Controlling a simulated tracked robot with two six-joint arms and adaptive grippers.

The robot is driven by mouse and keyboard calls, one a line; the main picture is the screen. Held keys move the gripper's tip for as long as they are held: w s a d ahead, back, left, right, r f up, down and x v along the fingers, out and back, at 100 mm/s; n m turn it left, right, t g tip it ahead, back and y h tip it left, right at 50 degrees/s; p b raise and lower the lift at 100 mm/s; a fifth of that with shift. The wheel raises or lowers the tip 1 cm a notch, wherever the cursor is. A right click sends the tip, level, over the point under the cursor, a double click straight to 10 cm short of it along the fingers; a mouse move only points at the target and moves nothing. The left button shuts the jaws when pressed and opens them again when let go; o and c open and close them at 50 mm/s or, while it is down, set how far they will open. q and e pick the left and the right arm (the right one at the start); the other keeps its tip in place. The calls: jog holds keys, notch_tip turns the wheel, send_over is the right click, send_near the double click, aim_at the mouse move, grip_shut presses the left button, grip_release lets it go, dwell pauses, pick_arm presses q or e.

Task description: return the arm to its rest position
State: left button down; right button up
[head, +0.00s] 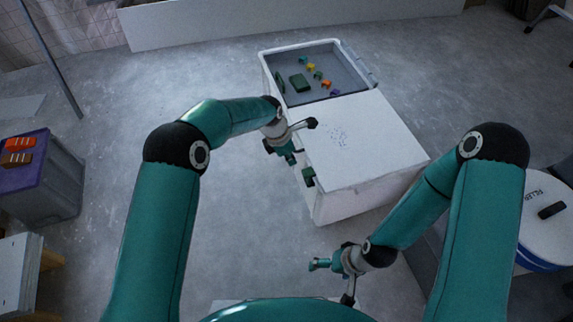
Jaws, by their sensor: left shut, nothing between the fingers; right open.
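My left arm reaches forward, and its gripper (300,142) is beside the left edge of the white cabinet (375,145). It is shut with nothing held. Whether it touches the cabinet cannot be told from this view. My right gripper (331,283) is low in the picture, in front of the cabinet's near end. It is open and empty, its fingers spread apart, and it is clear of the cabinet. The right arm is bent at the elbow.
A grey recessed tray (349,88) at the cabinet's far end holds several small coloured pieces and a green block (299,82). A dark green fitting (308,177) is on the cabinet's left side. A purple-topped bin (50,190) stands left; a white drum (545,215) right.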

pick_arm(q)
jog(key=shift+d+r, duration=0.15)
jog(key=shift+r, duration=0.3)
